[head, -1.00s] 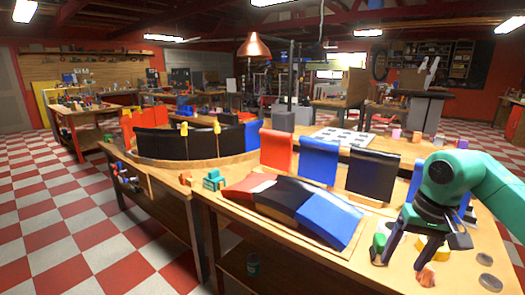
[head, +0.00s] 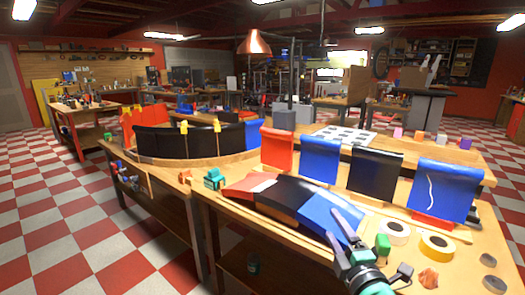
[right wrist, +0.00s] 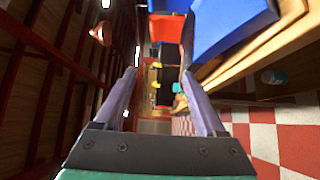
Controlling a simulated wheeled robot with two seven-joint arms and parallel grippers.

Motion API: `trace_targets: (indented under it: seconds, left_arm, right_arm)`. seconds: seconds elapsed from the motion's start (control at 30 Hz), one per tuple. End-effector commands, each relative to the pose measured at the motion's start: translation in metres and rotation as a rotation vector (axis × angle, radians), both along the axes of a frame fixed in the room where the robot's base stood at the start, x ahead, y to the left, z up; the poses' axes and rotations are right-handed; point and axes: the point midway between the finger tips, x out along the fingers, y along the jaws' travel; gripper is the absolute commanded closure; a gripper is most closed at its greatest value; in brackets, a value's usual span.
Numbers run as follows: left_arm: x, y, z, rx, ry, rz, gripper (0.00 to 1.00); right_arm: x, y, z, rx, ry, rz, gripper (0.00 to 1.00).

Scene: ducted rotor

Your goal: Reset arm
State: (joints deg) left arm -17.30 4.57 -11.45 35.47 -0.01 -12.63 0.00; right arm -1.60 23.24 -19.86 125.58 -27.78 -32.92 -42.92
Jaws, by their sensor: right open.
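My right gripper (head: 339,224) is at the near edge of the wooden bench, in front of the curved red, black and blue panels (head: 292,202) lying there. Its two purple fingers are apart, with nothing held between them. The fingers overlap the blue end panel in the head view; I cannot tell whether they touch it. In the right wrist view the open fingers (right wrist: 159,76) point across the room, with blue panels (right wrist: 230,25) to the upper right. My left gripper is not in view.
Upright panels, including a black one (head: 373,172), stand behind. A teal clamp (head: 214,179) is at the left. Checkered floor (head: 125,225) is open at left.

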Motion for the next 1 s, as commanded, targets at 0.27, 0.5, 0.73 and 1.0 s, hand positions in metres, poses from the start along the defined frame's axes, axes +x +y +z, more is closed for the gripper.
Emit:
trace_targets:
  seconds: [0.27, 0.5, 0.73, 1.0]
  left_arm:
    - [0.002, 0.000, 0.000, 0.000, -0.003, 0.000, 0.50]
    - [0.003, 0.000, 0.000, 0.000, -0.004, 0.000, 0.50]
    - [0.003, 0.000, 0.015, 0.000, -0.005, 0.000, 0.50]
    - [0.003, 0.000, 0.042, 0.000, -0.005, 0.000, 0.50]
  right_arm:
    - [-0.096, -0.061, -0.177, 0.756, 0.703, -0.454, 0.27]
    - [-0.190, -0.063, -0.245, 1.052, 1.037, -0.774, 0.27]
    - [-0.227, -0.058, -0.291, 1.140, 1.185, -0.943, 0.27]
    - [-0.231, -0.057, -0.379, 1.108, 1.228, -0.969, 0.27]
